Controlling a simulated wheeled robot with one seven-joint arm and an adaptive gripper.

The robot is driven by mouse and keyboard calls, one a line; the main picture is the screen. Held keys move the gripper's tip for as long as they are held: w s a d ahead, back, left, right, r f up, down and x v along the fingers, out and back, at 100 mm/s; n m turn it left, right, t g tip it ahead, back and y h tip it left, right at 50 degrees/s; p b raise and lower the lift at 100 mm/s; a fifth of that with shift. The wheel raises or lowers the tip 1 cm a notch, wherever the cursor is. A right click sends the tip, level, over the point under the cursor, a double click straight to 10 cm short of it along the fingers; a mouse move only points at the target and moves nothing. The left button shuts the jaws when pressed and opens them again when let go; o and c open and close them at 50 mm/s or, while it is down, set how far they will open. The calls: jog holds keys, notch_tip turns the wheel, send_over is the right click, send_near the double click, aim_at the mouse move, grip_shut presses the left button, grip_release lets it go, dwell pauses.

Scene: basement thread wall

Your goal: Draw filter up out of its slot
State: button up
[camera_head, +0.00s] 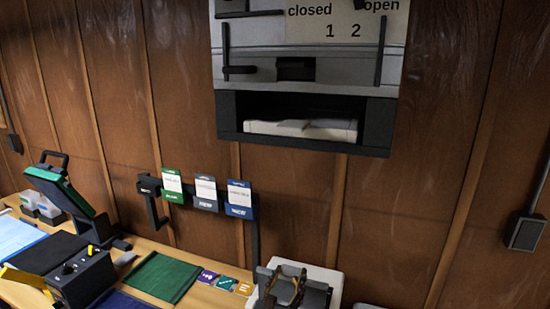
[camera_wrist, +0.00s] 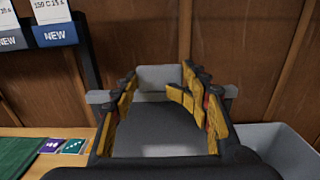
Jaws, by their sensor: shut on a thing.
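My gripper (camera_wrist: 158,90) has dark fingers with yellow pads and reaches over a grey piece. The grey piece, which I take to be the filter (camera_wrist: 160,78), shows as a pale block between and beyond the fingertips. My gripper is shut on it, though the contact itself is hard to see. A grey crossbar shows on both sides of the fingers. The filter's lower part and its slot are hidden, so I cannot tell how deep it sits. In the head view my gripper (camera_head: 289,287) is at the bottom edge, in front of pale grey housing.
A grey cabinet (camera_head: 310,72) with an open shelf hangs on the wood wall above. A dark rack (camera_head: 205,184) with green, grey and blue cards stands left of my gripper. A green mat (camera_head: 158,276) and small coloured tiles (camera_head: 225,282) lie on the table. A grey bin (camera_wrist: 272,140) lies right.

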notch_tip(320, 180, up, 11)
jog(key=p, duration=0.7)
jog(key=shift+r, duration=0.15)
jog(key=shift+s, duration=0.1)
